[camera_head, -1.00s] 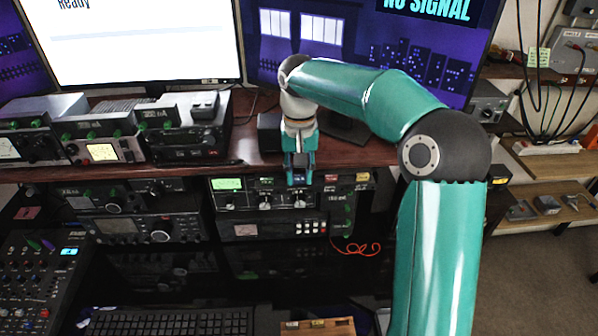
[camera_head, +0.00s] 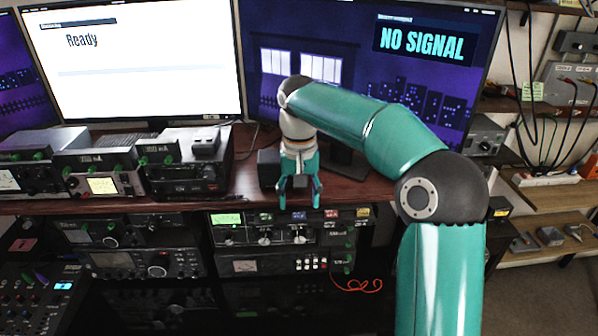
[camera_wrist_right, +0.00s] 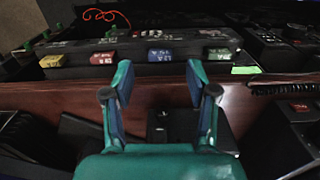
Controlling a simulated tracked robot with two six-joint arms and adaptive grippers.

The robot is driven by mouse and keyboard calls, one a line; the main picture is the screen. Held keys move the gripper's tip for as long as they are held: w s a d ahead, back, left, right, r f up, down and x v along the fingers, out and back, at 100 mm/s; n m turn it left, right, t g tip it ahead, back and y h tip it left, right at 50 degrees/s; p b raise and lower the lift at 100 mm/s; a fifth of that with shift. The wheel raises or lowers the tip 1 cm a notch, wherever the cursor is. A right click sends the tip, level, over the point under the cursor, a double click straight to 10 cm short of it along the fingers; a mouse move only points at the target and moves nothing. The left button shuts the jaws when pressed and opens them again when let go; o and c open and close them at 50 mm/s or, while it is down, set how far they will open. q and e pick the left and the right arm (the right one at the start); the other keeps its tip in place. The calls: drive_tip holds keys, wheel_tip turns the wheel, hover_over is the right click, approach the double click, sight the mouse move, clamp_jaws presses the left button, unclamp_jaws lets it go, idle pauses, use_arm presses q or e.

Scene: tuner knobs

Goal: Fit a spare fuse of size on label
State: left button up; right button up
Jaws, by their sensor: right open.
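Small coloured fuse-like pieces sit in a row along the edge of a black unit: yellow (camera_wrist_right: 52,61), red (camera_wrist_right: 103,58), blue (camera_wrist_right: 160,55) and green (camera_wrist_right: 219,54). Their markings are too small to read surely. In the head view the blue (camera_head: 305,213), red (camera_head: 333,212) and yellow (camera_head: 362,210) ones show at the unit's top right; the green one is hard to make out. My right gripper (camera_head: 299,203) is open and empty above the desk's front edge. In the wrist view its fingers (camera_wrist_right: 160,85) point towards the row, apart from it. My left gripper is out of view.
The black unit (camera_head: 240,235) with knobs and a green display sits below the wooden desk edge (camera_head: 235,204). Radios (camera_head: 185,178) stand left on the desk. A dark box (camera_head: 268,169) is close beside my right wrist. A red wire (camera_head: 357,285) hangs below.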

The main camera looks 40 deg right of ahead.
sight(299, 213)
wheel_tip(299, 213, up, 8)
drive_tip(key=shift+r, duration=0.15)
idle(0.6)
